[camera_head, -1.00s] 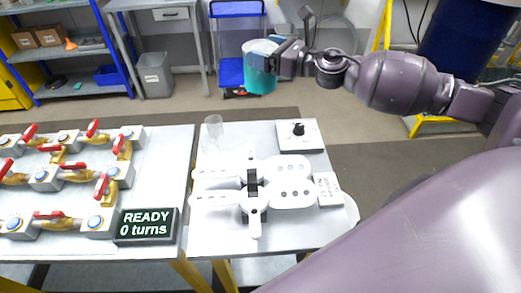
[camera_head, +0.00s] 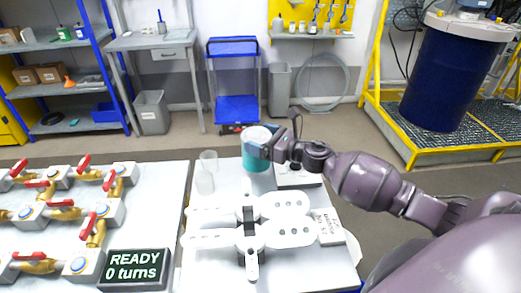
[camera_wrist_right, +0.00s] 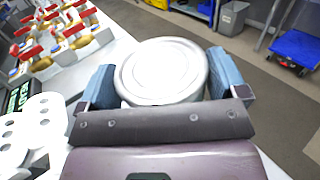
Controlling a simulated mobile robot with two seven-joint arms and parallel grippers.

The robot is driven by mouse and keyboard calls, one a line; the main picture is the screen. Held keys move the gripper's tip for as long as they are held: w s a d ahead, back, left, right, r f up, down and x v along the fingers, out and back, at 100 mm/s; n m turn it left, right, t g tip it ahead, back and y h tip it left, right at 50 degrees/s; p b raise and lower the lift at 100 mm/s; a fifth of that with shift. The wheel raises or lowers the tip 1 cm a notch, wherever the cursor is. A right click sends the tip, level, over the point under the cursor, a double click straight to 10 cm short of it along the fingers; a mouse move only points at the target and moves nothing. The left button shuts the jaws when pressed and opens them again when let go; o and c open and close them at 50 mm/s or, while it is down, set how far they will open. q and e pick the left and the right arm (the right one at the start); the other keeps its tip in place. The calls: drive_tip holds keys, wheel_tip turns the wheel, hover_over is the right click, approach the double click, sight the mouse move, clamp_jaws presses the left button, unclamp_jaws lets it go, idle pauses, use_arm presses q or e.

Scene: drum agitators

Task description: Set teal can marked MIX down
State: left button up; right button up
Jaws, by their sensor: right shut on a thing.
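The teal can (camera_head: 256,152) has a white upper part and a pale metal lid, which also shows in the right wrist view (camera_wrist_right: 161,70). The MIX mark is not visible from here. My right gripper (camera_head: 264,146) is shut on the can, with its blue-grey fingers on either side of it. The can is upright over the far part of the white table (camera_head: 205,275). I cannot tell whether its bottom touches the table. My left gripper is not in view.
Clear cups (camera_head: 206,172) stand just left of the can. A white device with paddle plates (camera_head: 285,204) and a black centre is nearer. A small box with a knob (camera_head: 297,178) is to the right. Red-handled valves (camera_head: 95,232) and a READY display (camera_head: 134,268) are at left.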

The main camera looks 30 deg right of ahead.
wheel_tip(320, 180, down, 4)
drive_tip(key=shift+r+b, duration=0.2)
drive_tip(key=shift+b, duration=0.1)
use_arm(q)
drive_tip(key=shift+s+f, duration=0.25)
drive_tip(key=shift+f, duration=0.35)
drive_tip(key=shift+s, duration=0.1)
use_arm(e)
drive_tip(key=o, duration=1.2)
drive_tip(key=shift+f, duration=0.2)
drive_tip(key=shift+o, duration=0.8)
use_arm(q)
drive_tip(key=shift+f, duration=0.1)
use_arm(e)
drive_tip(key=shift+r, duration=0.1)
